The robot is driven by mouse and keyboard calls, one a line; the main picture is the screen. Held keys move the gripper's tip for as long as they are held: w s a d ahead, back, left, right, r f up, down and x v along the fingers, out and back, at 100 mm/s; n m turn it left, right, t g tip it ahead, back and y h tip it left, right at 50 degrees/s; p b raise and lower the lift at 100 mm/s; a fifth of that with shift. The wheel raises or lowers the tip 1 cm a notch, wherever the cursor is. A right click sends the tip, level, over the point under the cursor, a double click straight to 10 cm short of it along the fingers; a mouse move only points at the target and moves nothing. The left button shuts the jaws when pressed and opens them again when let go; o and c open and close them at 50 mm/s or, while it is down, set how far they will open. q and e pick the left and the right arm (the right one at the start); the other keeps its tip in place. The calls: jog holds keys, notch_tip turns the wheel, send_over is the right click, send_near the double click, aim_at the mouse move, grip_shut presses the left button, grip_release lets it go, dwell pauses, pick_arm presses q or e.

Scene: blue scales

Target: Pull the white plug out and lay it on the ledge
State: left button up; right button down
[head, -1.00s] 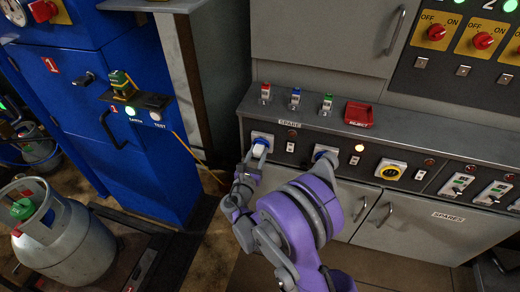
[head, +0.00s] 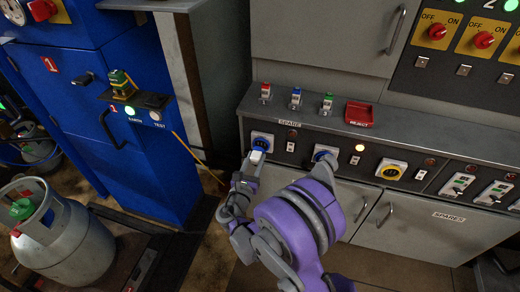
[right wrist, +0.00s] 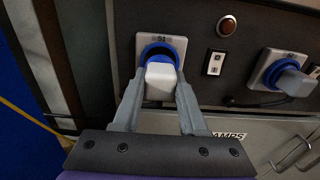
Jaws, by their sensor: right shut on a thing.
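The white plug (head: 257,155) is between the fingers of my right gripper (head: 251,162), just in front of the left blue-ringed socket (head: 263,140) labelled S1. In the right wrist view the white plug (right wrist: 160,82) is held between both fingertips of the right gripper (right wrist: 157,92). Behind it the socket's blue ring and dark inside (right wrist: 160,50) show above the plug. The plug seems clear of the socket; the exact gap is hard to judge. The grey ledge (head: 420,132) runs above the socket panel. My left gripper is not in view.
On the ledge stand red (head: 265,93), blue (head: 295,98) and green (head: 327,103) topped pieces and a red REJECT tray (head: 358,115). A grey plug (right wrist: 293,82) sits in the socket to the right. The ledge right of the tray is clear.

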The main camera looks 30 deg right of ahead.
jog(key=shift+v, duration=1.4)
jog(key=shift+a, duration=0.1)
